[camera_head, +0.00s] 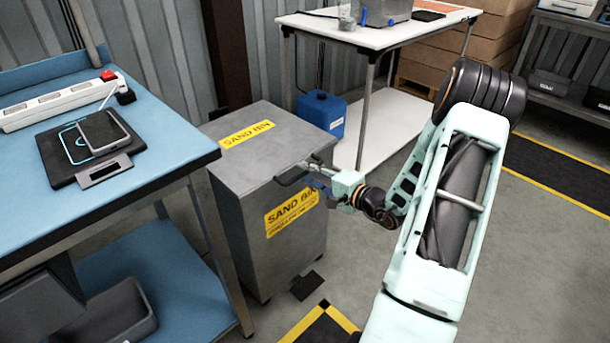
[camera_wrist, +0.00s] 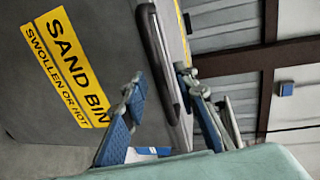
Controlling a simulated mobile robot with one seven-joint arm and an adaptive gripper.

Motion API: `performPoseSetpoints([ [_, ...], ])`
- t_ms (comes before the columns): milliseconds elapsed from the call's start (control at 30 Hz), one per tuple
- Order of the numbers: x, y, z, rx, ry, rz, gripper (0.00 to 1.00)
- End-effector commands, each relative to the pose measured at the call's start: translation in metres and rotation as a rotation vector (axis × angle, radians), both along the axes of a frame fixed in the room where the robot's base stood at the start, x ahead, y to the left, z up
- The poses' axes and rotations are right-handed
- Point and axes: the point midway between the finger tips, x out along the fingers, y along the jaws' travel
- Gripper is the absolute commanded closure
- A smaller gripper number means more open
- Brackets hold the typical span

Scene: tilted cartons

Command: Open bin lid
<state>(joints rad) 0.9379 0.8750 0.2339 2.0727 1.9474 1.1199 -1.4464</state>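The grey sand bin (camera_head: 240,222) stands on the floor with yellow "SAND BIN" labels on its top and front. Its lid (camera_head: 235,165) looks closed and lies flat. A dark bar handle (camera_head: 290,175) sticks out at the lid's front edge; it also shows in the wrist view (camera_wrist: 157,50). My gripper (camera_head: 311,172) is at the front of the bin, by the handle. In the wrist view my gripper (camera_wrist: 163,78) has its blue-padded fingers apart, one on each side of the handle's line. I cannot tell whether either finger touches the handle.
A blue workbench (camera_head: 165,135) with a power strip (camera_head: 60,102) stands close to the bin's left. A white table (camera_head: 385,30) and a blue canister (camera_head: 322,112) are behind it. A dark pedal (camera_head: 306,285) is at the bin's foot. Floor to the right is open.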

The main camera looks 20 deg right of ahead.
Motion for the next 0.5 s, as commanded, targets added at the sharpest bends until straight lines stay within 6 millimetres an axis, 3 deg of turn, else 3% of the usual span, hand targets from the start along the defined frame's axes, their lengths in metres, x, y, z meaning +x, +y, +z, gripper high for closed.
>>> performPoseSetpoints([
  [200,0.015,0.005,-0.004,0.0,0.0,0.0,0.73],
  [500,0.016,0.006,-0.003,0.0,0.0,0.0,0.76],
])
